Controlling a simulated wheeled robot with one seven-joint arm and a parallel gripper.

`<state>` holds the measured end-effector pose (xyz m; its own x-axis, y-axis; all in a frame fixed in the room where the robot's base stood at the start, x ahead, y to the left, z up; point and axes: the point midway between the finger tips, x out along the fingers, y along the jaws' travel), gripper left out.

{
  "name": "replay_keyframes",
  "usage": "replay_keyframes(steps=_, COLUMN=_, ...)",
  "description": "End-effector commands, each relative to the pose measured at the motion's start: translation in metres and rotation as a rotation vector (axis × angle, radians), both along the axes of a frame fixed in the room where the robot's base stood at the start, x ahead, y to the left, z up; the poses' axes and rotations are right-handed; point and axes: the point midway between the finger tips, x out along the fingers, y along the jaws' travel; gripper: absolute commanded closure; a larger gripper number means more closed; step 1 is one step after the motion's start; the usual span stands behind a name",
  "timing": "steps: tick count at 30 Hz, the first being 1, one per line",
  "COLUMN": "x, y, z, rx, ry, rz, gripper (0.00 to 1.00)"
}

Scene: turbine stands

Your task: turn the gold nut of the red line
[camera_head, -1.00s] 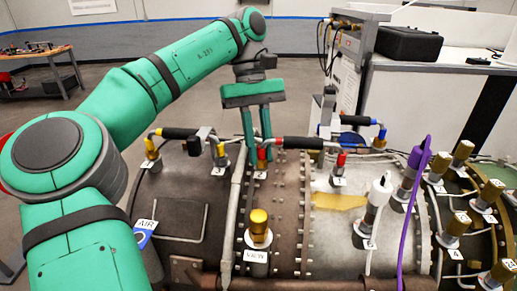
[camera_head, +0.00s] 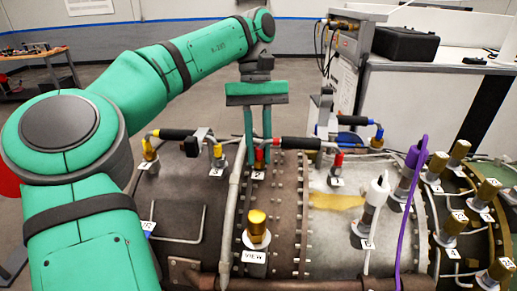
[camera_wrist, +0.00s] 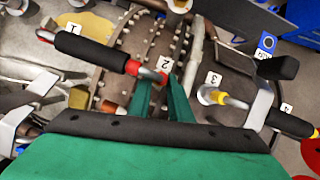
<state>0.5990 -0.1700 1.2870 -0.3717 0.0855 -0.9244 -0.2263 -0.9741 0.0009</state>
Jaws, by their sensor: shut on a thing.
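The red line (camera_head: 299,143) has a black sleeve and red ends and lies across the top of the brown turbine casing. My gripper (camera_head: 259,160) points down at its left red end, with its green fingers on either side of it. The same end (camera_wrist: 147,74) shows beside label 2 in the wrist view, at the tips of my fingers (camera_wrist: 160,88). My gripper is shut on the fitting there. The gold nut itself is hidden between the fingers. The other red end (camera_head: 337,160) stands free on the right.
A yellow-ended line (camera_head: 178,134) is close left of my gripper. A gold-capped fitting (camera_head: 257,225) labelled VIEW stands in front. A white-capped fitting (camera_head: 377,190), a purple hose (camera_head: 412,200) and several gold fittings (camera_head: 456,225) fill the right. Open floor lies behind.

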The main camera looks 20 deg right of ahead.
Motion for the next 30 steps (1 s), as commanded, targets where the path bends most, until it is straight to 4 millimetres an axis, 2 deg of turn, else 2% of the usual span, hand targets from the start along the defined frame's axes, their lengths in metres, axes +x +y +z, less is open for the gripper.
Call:
replay_keyframes(steps=1, x=-0.0006, y=-0.0004, z=0.0005, rx=-0.001, ry=0.001, rz=-0.002, gripper=0.75)
replay_keyframes(steps=3, x=-0.0006, y=-0.0003, z=0.0004, rx=0.000, ry=0.001, rz=-0.001, gripper=0.62)
replay_keyframes(steps=20, x=0.0006, y=0.0010, z=-0.0008, rx=0.001, ry=0.000, rz=0.007, gripper=0.62)
replay_keyframes(steps=30, x=0.0006, y=0.0039, z=-0.0016, rx=-0.001, ry=0.004, rz=0.187, gripper=0.62)
